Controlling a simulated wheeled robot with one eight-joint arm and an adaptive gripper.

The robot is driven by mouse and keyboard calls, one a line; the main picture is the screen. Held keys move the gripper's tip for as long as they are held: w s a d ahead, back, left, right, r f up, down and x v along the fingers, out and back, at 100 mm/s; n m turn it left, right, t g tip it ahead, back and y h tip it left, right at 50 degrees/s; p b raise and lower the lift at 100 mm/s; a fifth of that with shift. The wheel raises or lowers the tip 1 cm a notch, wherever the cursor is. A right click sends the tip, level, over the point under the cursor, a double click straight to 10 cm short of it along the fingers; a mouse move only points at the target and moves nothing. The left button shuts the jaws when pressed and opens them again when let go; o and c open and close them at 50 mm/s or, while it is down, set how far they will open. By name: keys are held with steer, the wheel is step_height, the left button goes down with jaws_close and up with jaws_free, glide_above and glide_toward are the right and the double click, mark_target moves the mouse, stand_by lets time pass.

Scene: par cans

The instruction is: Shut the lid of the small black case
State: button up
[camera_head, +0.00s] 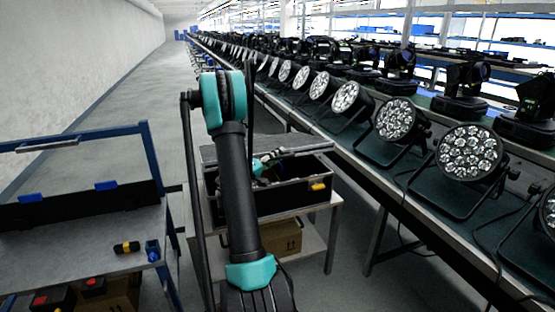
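The small black case (290,201) stands on a small pale stand right of the middle, partly behind my arm. Its front wall carries a yellow piece near the right end. A grey panel (212,154), which looks like its lid, shows at the back of the case; how far it is open I cannot tell. My gripper (288,155) is small and dark, with teal parts by its wrist, at the case's opening near the back edge. Whether it touches the lid is unclear. Its fingers are too small and partly hidden to show open or shut.
The pale stand (331,204) has a cardboard box (283,238) on its lower shelf. A blue-framed cart (78,245) is at left, with small yellow-black and blue items on top. A long bench of par cans (469,151) runs along the right. Floor is free between cart and wall.

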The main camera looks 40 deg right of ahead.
step_height(320, 180, up, 9)
steer(key=shift+r, duration=0.1)
stand_by(0.4)
steer(key=shift+a, duration=0.15)
steer(key=a+f, duration=0.2)
steer(key=a, duration=0.7)
steer(key=s+a+f, duration=0.1)
steer(key=a+f, duration=0.1)
steer(key=a, duration=0.8)
steer(key=shift+s+a, duration=0.2)
stand_by(1.3)
steer(key=shift+c, duration=0.4)
